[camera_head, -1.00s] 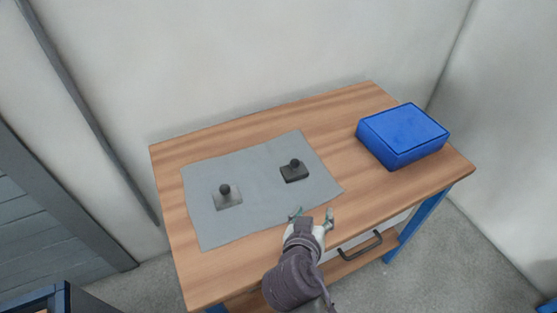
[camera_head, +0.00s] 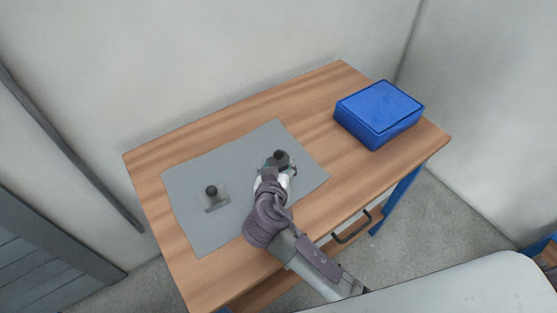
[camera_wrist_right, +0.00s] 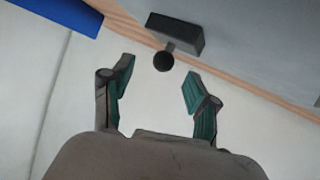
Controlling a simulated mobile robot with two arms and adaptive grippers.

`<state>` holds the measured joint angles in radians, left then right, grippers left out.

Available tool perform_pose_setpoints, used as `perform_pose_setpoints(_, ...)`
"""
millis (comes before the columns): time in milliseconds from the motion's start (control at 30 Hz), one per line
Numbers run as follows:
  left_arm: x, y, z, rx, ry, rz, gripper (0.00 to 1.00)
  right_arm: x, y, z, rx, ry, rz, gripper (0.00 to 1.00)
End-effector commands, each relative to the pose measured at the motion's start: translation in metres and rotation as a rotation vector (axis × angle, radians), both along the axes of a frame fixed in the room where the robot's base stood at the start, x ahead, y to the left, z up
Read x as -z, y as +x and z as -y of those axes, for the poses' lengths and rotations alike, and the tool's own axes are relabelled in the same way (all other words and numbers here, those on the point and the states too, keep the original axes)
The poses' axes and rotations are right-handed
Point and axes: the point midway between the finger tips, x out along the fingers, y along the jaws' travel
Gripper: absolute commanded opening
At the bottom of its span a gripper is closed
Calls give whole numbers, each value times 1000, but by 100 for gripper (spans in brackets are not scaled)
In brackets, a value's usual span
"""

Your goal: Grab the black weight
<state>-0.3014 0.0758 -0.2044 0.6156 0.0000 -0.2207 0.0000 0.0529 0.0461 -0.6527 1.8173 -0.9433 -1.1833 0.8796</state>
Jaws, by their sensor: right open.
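The black weight (camera_head: 281,156) is a dark block with a round knob on top. It stands on the grey mat (camera_head: 230,148), and in the head view my right gripper (camera_head: 277,166) partly hides it. In the right wrist view the black weight (camera_wrist_right: 176,36) is ahead of the fingers, its knob pointing toward the gap between them. My right gripper (camera_wrist_right: 160,85) is open and empty, with its fingertips on either side just short of the knob. My left gripper is not in view.
The wooden table (camera_head: 330,90) carries a closed blue box (camera_head: 378,112) at the right. A drawer handle (camera_head: 352,228) sticks out at the table's front. The mat between the two weights is clear.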

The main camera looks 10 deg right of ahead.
Motion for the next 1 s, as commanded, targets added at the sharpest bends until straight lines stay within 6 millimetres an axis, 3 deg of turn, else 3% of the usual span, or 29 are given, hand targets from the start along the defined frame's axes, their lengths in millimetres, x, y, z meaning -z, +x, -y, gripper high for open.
perform_pose_setpoints(233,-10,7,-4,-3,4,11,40,12,34,7,0,-4,0,59)
perform_pose_setpoints(567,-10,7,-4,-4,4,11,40,16,40,9,1,0,-1,59)
perform_pose_setpoints(900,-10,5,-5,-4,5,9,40,16,40,9,1,0,0,2)
perform_pose_setpoints(1000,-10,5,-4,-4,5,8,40,16,40,9,1,0,0,0)
